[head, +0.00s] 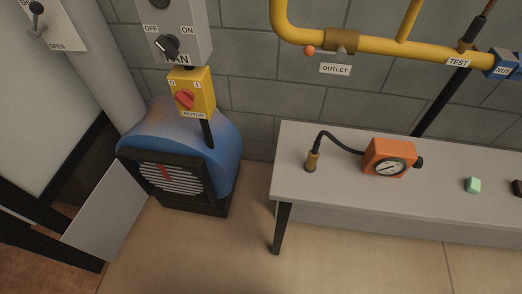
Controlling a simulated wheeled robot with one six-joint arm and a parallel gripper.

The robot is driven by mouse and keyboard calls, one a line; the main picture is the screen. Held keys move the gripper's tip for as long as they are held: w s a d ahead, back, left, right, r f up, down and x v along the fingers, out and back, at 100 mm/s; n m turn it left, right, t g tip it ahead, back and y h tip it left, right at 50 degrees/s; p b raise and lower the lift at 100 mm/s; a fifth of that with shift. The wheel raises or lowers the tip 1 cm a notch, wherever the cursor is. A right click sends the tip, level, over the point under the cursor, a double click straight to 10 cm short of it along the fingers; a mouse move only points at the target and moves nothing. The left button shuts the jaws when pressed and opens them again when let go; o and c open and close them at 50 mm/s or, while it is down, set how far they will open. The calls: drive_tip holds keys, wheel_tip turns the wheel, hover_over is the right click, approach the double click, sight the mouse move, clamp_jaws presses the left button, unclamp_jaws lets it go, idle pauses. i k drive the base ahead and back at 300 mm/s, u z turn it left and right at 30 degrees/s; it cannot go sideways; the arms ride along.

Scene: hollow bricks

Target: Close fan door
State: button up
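A blue fan or motor housing (216,147) stands on the floor at the left, against the block wall. Its dark front has a slatted grille (172,179) with a red mark on it. A flat grey panel (107,214), which looks like the fan door, stands out at an angle from the left of the grille. The grille is uncovered. I cannot tell where the panel is hinged. My gripper is not in view.
A grey OFF/ON switch box (190,25) and yellow motor switch (204,86) are above the fan. Floor (185,250) before the fan is clear.

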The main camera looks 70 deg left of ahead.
sight(100, 229)
drive_tip(key=z, duration=0.5)
drive_tip(key=k, duration=2.4)
drive_tip(key=u, duration=2.4)
drive_tip(key=i, duration=0.5)
drive_tip(key=u, duration=0.05)
drive_tip(key=k, duration=0.6)
drive_tip(key=u, duration=0.05)
